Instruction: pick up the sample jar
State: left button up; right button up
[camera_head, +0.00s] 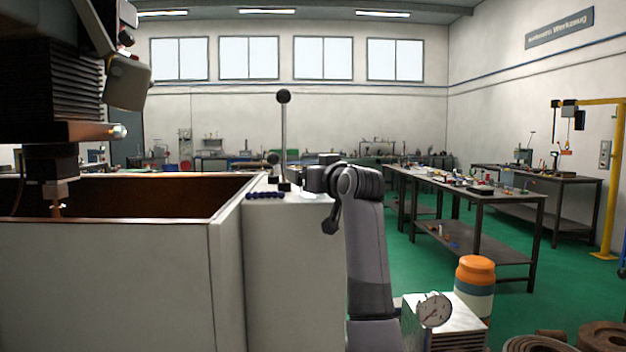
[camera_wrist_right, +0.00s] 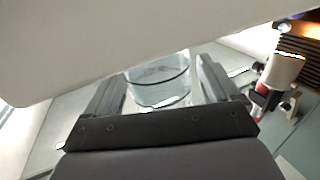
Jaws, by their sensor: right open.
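The sample jar (camera_wrist_right: 160,82) looks like a clear round glass vessel with a dark rim line in the right wrist view. It shows between the two fingers of my open right gripper (camera_wrist_right: 162,75). I cannot tell whether either finger touches it. Part of the jar is hidden by the gripper body. In the head view my right gripper (camera_head: 314,176) is over the top of a pale cabinet (camera_head: 292,270); the jar is not clear there. My left gripper is not in view.
A lever with a black knob (camera_head: 283,97) stands behind the gripper. A deep open enclosure (camera_head: 105,285) is at left, under a machine head (camera_head: 75,133). A dial gauge (camera_head: 434,310) and orange-lidded container (camera_head: 475,285) are at lower right. Green floor lies beyond.

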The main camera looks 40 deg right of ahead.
jog(key=c, duration=1.1)
